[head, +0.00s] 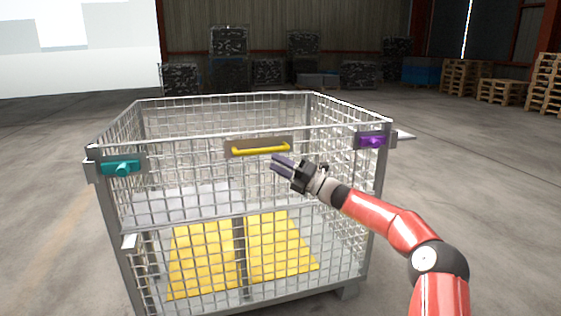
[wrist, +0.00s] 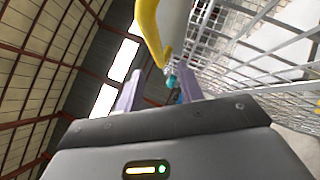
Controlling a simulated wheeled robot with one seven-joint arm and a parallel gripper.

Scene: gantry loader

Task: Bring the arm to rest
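My red arm reaches in from the lower right in the head view. My gripper (head: 282,164) is just below and right of the yellow handle (head: 262,150) on the front of the mesh cage (head: 235,215). In the wrist view my gripper (wrist: 158,92) has its two purple fingers spread, with nothing held between them. The yellow handle (wrist: 150,30) shows beyond the fingertips there, apparently not gripped; the exact gap is unclear. A teal latch (head: 121,168) is at the cage's left front corner and a purple latch (head: 372,141) at the right.
Yellow panels (head: 205,255) show through the cage's lower front mesh. Wooden pallets (head: 465,77) and dark stacked bales (head: 230,42) stand far back. The concrete floor right of the cage (head: 480,165) is clear apart from my arm.

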